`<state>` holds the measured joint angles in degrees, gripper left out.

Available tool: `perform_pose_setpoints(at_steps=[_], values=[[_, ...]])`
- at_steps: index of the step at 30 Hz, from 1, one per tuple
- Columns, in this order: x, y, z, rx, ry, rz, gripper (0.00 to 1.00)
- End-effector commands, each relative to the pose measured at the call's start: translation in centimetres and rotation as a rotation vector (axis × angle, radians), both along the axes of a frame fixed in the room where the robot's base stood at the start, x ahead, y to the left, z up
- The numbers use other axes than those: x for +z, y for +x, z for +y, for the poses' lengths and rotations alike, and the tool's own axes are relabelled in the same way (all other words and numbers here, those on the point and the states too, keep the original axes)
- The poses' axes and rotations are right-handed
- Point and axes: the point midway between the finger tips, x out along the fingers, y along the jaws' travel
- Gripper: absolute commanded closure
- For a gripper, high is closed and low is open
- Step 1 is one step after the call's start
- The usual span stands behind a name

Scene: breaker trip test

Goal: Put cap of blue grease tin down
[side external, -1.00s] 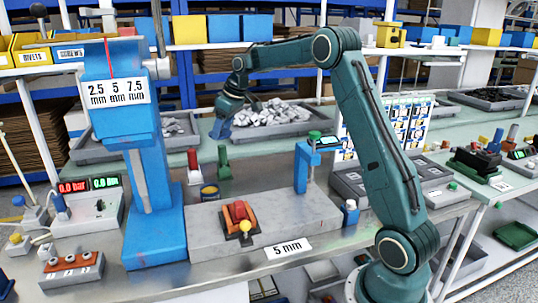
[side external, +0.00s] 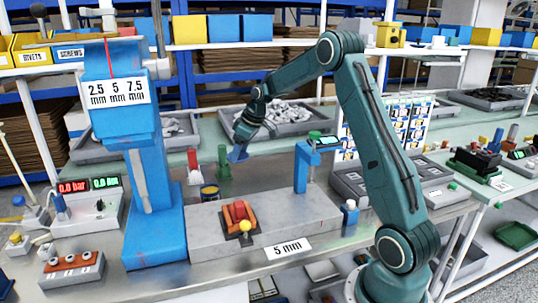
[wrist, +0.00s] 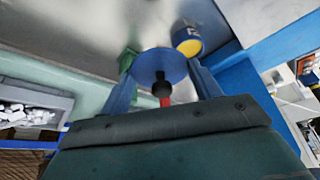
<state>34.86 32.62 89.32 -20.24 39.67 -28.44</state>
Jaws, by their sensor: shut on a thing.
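In the side view, the cap is hard to tell from the blue fingertips.
A green bottle (side external: 224,163) stands just below and left of my gripper, and a red-topped one (side external: 193,165) farther left. The tall blue press (side external: 154,220) stands at the left. A blue post (side external: 301,167) rises at the right end of the grey block (side external: 288,212).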

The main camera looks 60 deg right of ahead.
Motion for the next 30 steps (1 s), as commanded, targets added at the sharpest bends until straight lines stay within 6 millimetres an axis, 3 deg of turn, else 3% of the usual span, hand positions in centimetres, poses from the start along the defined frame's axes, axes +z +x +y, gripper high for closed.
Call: perform_pose_setpoints(at_steps=[12, 26, 30], values=[[-7.5, 0.0, 0.1, 0.000, 0.001, 0.001, 0.59], [-9.4, 0.0, 0.0, 0.000, 0.000, 0.001, 0.59], [-10.9, 0.0, 0.1, 0.000, 0.002, 0.003, 0.59]])
